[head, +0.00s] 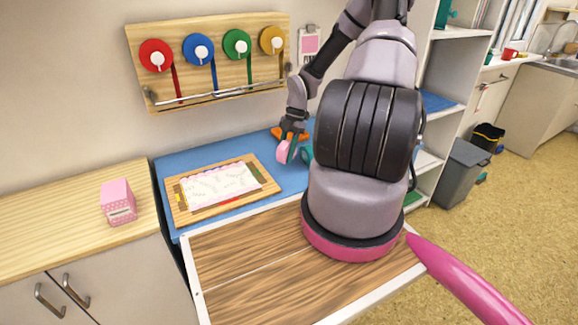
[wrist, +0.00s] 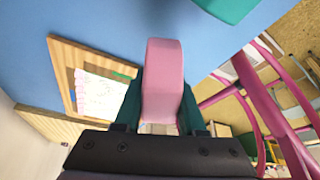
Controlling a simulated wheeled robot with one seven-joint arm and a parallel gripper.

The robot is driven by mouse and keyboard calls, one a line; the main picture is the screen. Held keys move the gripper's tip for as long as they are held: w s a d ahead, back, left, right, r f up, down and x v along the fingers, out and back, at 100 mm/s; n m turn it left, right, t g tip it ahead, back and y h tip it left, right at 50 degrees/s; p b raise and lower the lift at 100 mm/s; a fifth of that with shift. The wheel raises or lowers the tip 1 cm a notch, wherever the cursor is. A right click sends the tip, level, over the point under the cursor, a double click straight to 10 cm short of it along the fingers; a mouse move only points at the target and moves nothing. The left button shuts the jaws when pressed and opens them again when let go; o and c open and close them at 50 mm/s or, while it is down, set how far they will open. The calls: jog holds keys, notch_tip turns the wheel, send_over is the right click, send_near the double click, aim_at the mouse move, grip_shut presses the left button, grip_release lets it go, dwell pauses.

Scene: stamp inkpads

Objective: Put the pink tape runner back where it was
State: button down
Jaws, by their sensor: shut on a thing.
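My gripper (head: 291,142) is over the blue mat, on the far side of the desk. In the wrist view its two dark green fingers (wrist: 162,88) are shut on the pink tape runner (wrist: 165,62), one on each side. The pink tape runner (head: 283,151) also shows in the head view, small and partly covered by the fingers. I cannot tell whether it touches the mat. The place where it was before is not clear from these frames.
A wooden tray (head: 177,214) with a patterned sheet lies on the blue mat (head: 172,164). A teal object (head: 306,154) and an orange one (head: 278,132) are near my gripper. A pink box (head: 118,202) stands on the left counter. A ribbon rack (head: 140,40) hangs on the wall.

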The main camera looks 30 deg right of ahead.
aim_at(285, 172)
jog(key=shift+f, duration=2.35)
jog(key=shift+f, duration=0.1)
jog(key=c, duration=0.5)
grip_release()
